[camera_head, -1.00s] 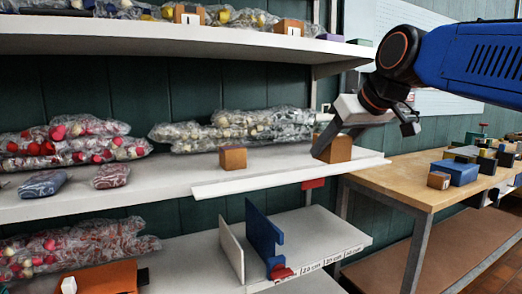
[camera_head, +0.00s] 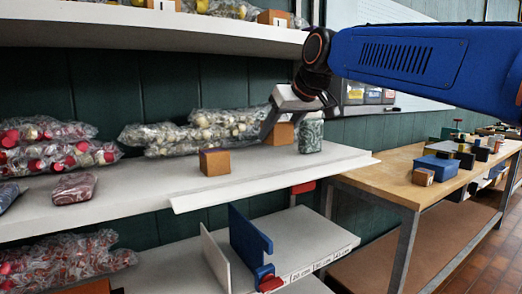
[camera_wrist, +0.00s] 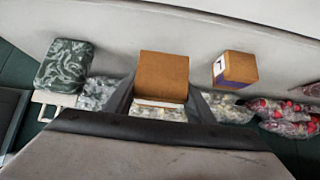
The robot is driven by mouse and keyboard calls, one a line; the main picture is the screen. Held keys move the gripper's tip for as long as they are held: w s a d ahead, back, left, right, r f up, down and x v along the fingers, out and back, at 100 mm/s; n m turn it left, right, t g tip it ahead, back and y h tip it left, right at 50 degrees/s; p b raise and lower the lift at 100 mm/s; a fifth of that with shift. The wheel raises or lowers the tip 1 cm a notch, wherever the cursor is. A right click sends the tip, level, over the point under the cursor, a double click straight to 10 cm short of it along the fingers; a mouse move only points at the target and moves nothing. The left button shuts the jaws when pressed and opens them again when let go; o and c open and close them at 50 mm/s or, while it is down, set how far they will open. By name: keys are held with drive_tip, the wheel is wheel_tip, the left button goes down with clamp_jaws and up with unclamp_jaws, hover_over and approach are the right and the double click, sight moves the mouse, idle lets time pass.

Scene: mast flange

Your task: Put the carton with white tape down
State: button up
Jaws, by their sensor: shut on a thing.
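My gripper (camera_head: 276,124) is shut on a brown carton (camera_head: 280,134) over the middle shelf (camera_head: 240,179). In the wrist view the held carton (camera_wrist: 163,75) sits between the fingers, with a white strip (camera_wrist: 160,102) along its lower edge. I cannot tell whether its underside touches the shelf. A second brown carton (camera_head: 214,162) stands on the shelf to the left and nearer the front edge.
A green patterned packet (camera_head: 310,137) stands close to the right of the held carton. Clear bags (camera_head: 195,132) lie behind and left. Upper shelf (camera_head: 150,32) overhangs. A wooden table (camera_head: 400,180) stands right. The shelf front is clear.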

drive_tip(key=w+a, duration=0.5)
drive_tip(key=w, duration=0.2)
drive_tip(key=shift+s+d+f, duration=0.15)
drive_tip(key=shift+f, duration=1.45)
drive_tip(key=shift+s+d+f, duration=0.1)
drive_tip(key=shift+f, duration=1.5)
drive_tip(key=shift+w+a+f, duration=0.1)
drive_tip(key=shift+w+f, duration=0.05)
drive_tip(key=shift+f, duration=0.1)
drive_tip(key=shift+f, duration=0.1)
drive_tip(key=o, duration=1.4)
drive_tip(key=shift+c, duration=0.2)
drive_tip(key=shift+r, duration=0.2)
drive_tip(key=v, duration=1.2)
drive_tip(key=shift+f, duration=0.1)
